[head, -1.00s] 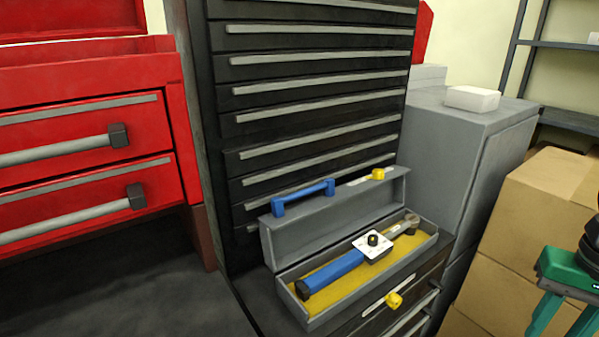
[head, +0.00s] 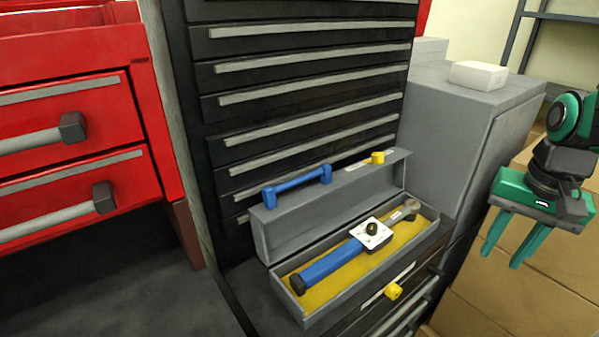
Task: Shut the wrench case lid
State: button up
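The grey wrench case (head: 313,316) stands open on top of a low dark drawer unit. Its lid (head: 325,213) is raised at the back, with a blue handle (head: 297,184) and a yellow latch (head: 377,157) on its upper edge. Another yellow piece (head: 393,290) sits on the front wall. A blue-handled wrench (head: 335,262) with a white dial block (head: 371,233) lies in the yellow lining. My gripper (head: 512,255) is at the right, its green fingers apart and pointing down, empty. It is to the right of the case and touches nothing that I can see.
A tall black drawer cabinet (head: 300,85) stands behind the lid. A grey cabinet (head: 450,140) with a white box (head: 478,75) is to the right. Cardboard boxes (head: 490,305) are behind my gripper. Red drawers (head: 65,130) are at the left.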

jog(key=w+a+r+m+t, duration=0.1)
jog(key=w+a+r, duration=0.4)
jog(key=w+a, duration=0.35)
jog(key=m+t+y, duration=0.2)
jog(key=m+y, duration=0.1)
send_near(299, 180)
jog(key=x, duration=0.7)
jog(key=shift+w+f, duration=0.2)
jog(key=shift+w, duration=0.1)
grip_shut()
jog(key=shift+a, duration=0.2)
jog(key=shift+s+d, duration=0.1)
jog(key=shift+s, duration=0.1)
